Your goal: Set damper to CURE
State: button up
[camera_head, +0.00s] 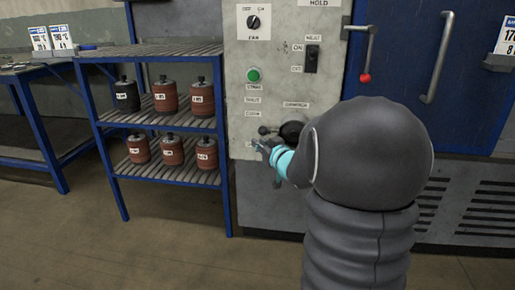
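The damper control (291,131) is a dark round hub on the pale grey panel, under a label that seems to read DAMPER (296,105). A dark knob (264,130) shows to its left, apparently the end of its lever. My arm hides the hub's right and lower side.
Above are a green button (253,75), a FAN dial (252,22), a black switch (311,59) and a red-tipped lever (365,77). A blue door (470,70) is at right. A blue rack (160,113) with dark and reddish cylinders stands close at left.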

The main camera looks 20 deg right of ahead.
jog(key=o, duration=0.6)
jog(key=shift+d+f, duration=0.1)
jog(key=shift+f, duration=0.1)
jog(key=shift+d, duration=0.1)
jog(key=s, duration=0.4)
jog(key=s+r, duration=0.1)
jog(key=s, duration=0.7)
jog(key=shift+d+r, duration=0.1)
jog(key=shift+r, duration=0.05)
